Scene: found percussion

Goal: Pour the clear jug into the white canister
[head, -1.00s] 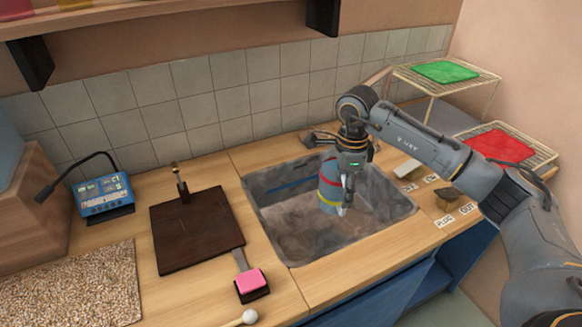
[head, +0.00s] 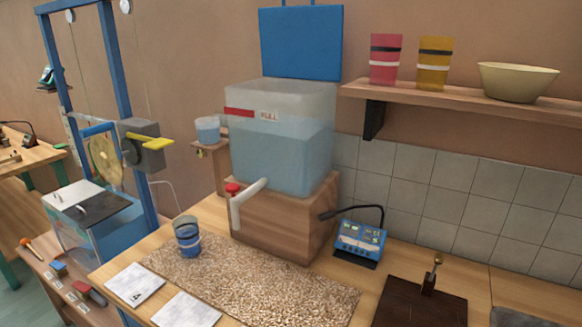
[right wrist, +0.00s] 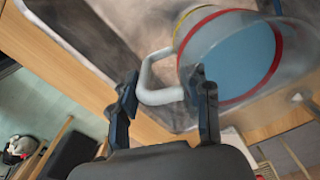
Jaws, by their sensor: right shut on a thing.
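The clear jug (right wrist: 232,58) shows in the right wrist view, with blue inside, a red band, a yellow band and a pale handle (right wrist: 158,97). My right gripper (right wrist: 164,84) is shut on that handle, one finger on each side. The jug is over or in the grey sink (right wrist: 105,42); I cannot tell its height. The jug and both grippers are outside the head view. I cannot make out a white canister in either view.
In the head view a large water tank (head: 283,150) with a red-topped tap (head: 233,188) stands on a wooden block (head: 283,232). A banded cup (head: 187,240) stands on the pebbled mat (head: 250,283). A blue device (head: 360,240) and a dark board (head: 418,306) are to the right.

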